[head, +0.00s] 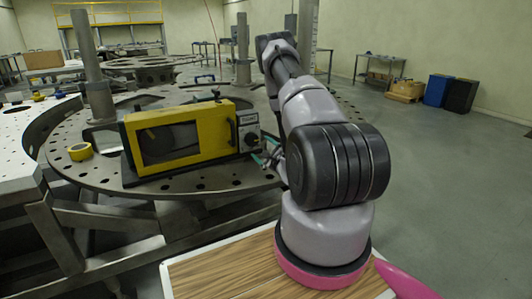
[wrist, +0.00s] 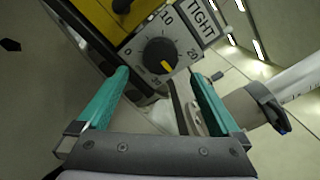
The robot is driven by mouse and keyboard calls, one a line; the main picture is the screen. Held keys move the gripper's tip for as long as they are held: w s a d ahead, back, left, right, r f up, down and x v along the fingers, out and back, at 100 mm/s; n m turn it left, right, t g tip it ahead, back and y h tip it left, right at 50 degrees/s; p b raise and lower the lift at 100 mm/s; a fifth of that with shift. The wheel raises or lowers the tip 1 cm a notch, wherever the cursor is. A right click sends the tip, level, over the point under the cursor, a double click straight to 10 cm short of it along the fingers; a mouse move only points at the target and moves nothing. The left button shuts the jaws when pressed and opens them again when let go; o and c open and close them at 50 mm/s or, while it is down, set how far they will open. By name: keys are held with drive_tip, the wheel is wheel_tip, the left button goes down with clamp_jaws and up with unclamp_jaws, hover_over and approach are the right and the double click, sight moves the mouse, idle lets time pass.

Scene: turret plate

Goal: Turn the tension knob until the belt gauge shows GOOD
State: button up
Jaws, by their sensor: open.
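The tension knob (wrist: 158,54) is dark and round, on a white numbered dial. Its yellow pointer mark points to the lower right in the wrist view. Above and to the right of the dial, the belt gauge label (wrist: 203,18) reads TIGHT. In the head view the knob (head: 252,139) is small, on the right end of the yellow machine (head: 180,168). My gripper (wrist: 161,76) is open and empty. Its teal fingers reach toward the dial, one to each side, with the knob between and slightly beyond the tips. In the head view my gripper (head: 266,157) is partly hidden by my arm.
The yellow machine with a dark window stands on a round, perforated metal plate (head: 100,178). A yellow tape roll (head: 80,151) lies left of it. Metal posts (head: 97,90) rise behind. Bins (head: 437,90) and open floor are at the right.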

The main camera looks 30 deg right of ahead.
drive_tip(key=shift+s+d, duration=0.1)
drive_tip(key=shift+s, duration=1.8)
